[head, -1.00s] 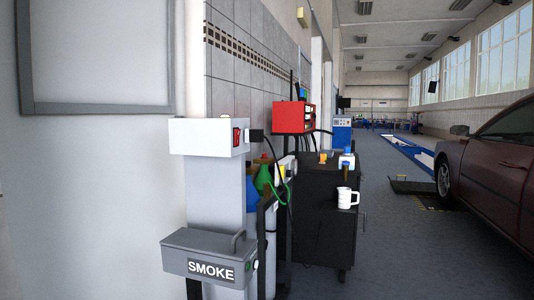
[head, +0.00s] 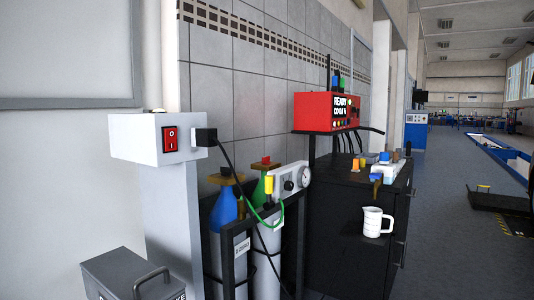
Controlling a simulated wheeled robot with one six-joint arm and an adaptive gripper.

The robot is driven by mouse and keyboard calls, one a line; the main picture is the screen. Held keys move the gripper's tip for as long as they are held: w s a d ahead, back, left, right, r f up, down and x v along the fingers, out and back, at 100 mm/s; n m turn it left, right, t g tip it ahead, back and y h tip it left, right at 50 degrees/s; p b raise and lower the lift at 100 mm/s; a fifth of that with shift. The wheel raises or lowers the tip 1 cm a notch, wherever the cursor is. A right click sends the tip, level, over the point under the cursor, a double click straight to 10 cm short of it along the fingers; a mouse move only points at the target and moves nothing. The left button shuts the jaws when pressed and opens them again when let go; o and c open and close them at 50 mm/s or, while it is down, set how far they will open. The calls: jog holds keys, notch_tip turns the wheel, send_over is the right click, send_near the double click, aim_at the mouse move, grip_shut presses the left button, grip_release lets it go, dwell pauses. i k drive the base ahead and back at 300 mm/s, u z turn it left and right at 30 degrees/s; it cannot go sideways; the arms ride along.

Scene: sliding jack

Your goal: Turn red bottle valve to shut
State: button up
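Two gas bottles stand in a dark rack against the tiled wall. The left bottle (head: 224,208) has a blue shoulder and a brown valve top (head: 227,179). The right bottle (head: 260,190) has a green shoulder, a brown valve top and a small red piece (head: 265,159) at its very top. No wholly red bottle shows. Whether the valve is open or shut cannot be told. My gripper is not in view.
A grey post with a white switch box (head: 160,140) stands left of the bottles, its black cable hanging across them. A gauge panel (head: 291,180) with a green hose sits to their right.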

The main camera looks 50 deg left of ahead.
aim_at(265, 160)
jog(key=u, duration=0.45)
jog(key=i, duration=1.6)
jog(key=u, duration=1.75)
jog(key=i, duration=0.9)
jog(key=u, duration=1)
